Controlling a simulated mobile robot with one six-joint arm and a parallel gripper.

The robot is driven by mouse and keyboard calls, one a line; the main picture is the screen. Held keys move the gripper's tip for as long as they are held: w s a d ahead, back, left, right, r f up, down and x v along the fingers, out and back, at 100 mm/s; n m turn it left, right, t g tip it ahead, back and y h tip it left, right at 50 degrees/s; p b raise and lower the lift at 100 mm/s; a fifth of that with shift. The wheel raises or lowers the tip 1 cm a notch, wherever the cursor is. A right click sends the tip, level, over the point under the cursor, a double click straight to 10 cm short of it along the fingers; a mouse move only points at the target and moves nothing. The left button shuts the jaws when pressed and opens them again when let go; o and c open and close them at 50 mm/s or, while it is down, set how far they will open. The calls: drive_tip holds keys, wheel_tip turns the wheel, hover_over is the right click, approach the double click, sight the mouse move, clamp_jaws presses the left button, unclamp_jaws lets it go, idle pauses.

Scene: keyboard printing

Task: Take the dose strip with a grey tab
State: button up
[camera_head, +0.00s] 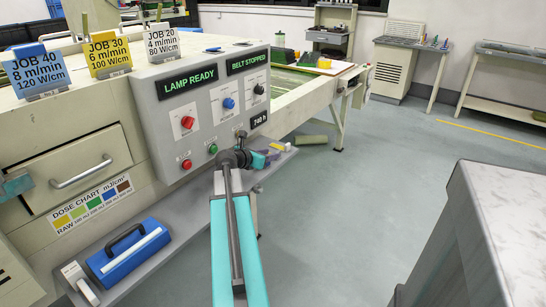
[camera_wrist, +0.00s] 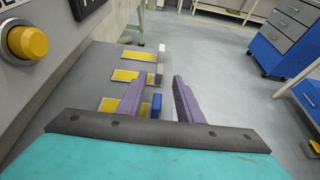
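Several yellow dose strips lie in a row on a grey shelf in the wrist view. A nearer strip (camera_wrist: 110,104) has a blue tab (camera_wrist: 156,105). A farther strip (camera_wrist: 134,55) lies near a pale upright tab (camera_wrist: 161,48); its exact shade is hard to tell. In the head view the strips by my gripper (camera_head: 284,147) are too small to tell apart.
The grey machine panel (camera_head: 205,115) stands beside the shelf, with a yellow button (camera_wrist: 27,42) close at left in the wrist view. A blue strip-shaped device (camera_head: 130,255) lies on the front ledge. Blue drawers (camera_wrist: 285,40) stand across open floor.

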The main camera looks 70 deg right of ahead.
drive_tip(key=shift+s+d+f, duration=0.1)
drive_tip(key=shift+d+f, duration=0.05)
drive_tip(key=shift+d, duration=0.25)
drive_tip(key=shift+b+x, duration=0.3)
drive_tip(key=shift+x, duration=2.3)
drive_tip(key=shift+f, duration=0.1)
clamp_jaws()
